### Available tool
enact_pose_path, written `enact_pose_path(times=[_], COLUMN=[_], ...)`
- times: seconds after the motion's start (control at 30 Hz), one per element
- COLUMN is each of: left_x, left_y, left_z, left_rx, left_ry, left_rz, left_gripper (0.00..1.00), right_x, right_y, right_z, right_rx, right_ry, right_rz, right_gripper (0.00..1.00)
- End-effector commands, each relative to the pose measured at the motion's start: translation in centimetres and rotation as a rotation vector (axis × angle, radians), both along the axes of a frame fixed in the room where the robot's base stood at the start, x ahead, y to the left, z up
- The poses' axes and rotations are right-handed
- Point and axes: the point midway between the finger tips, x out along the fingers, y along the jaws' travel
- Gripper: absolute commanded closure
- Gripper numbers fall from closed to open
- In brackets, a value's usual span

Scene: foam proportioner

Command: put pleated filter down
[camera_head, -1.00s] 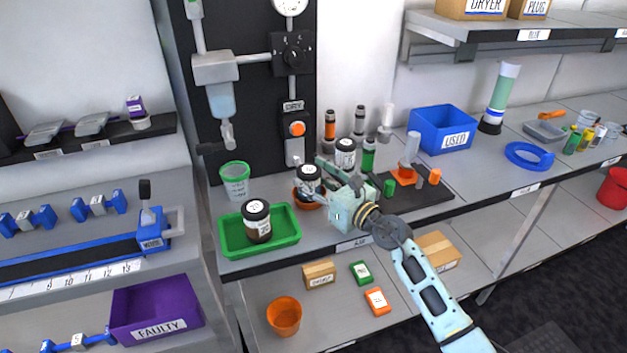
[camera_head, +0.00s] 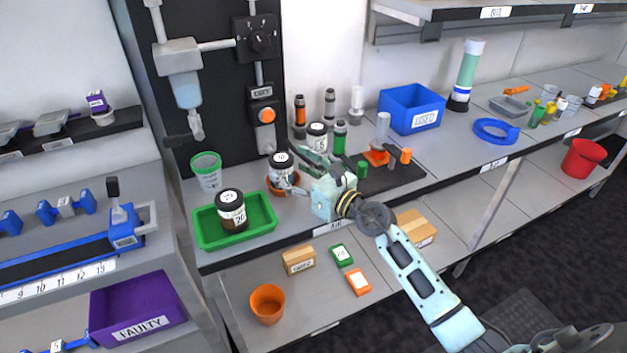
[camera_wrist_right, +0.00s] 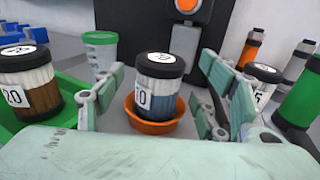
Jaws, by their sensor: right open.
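The pleated filter appears to be one of the black-capped jars with white pleated bodies. One jar, with a blue lower part and a label ending in 0 (camera_wrist_right: 159,88), stands upright in a small orange bowl (camera_wrist_right: 155,125); it also shows in the head view (camera_head: 281,170). My right gripper (camera_wrist_right: 160,98) is open, with its fingers on either side of this jar and visible gaps to it. In the head view my right gripper (camera_head: 303,172) is just right of the jar. My left gripper is not clearly seen.
A brown-bottomed jar (camera_head: 231,211) stands in a green tray (camera_head: 207,235) at left. A green-rimmed cup (camera_head: 206,172) is behind it. Another black-capped jar (camera_head: 317,136) and a green bottle (camera_head: 340,138) stand behind my gripper. A blue bin (camera_head: 398,110) is further right.

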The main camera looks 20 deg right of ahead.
Motion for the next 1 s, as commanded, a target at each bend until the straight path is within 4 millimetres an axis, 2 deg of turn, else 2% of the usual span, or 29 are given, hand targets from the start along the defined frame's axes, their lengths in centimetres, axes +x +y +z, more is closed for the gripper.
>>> enact_pose_path(times=[0.03, 0.2, 0.4, 0.6, 1.0], left_x=[0.0, 0.0, 0.0, 0.0, 0.0], left_y=[0.1, 0.1, 0.1, 0.1, 0.0], left_z=[0.0, -0.4, -0.8, -1.0, -0.9], left_rx=[0.001, 0.001, 0.001, 0.001, 0.0], left_ry=[0.0, 0.0, 0.0, 0.0, 0.001], left_rz=[0.0, 0.0, 0.0, 0.0, -0.001], left_gripper=[0.35, 0.35, 0.35, 0.35, 0.35], right_x=[-1.2, -4.7, -7.6, -8.8, -8.9], right_y=[-0.5, -2.1, -3.4, -3.9, -4.0], right_z=[-0.1, -0.2, -0.2, 0.1, 0.1], right_rx=[-0.004, -0.004, 0.0, 0.0, 0.001], right_ry=[0.002, 0.001, 0.001, -0.001, -0.002], right_rz=[0.001, 0.0, 0.0, 0.001, 0.0], right_gripper=[0.34, 0.34, 0.34, 0.34, 0.34])
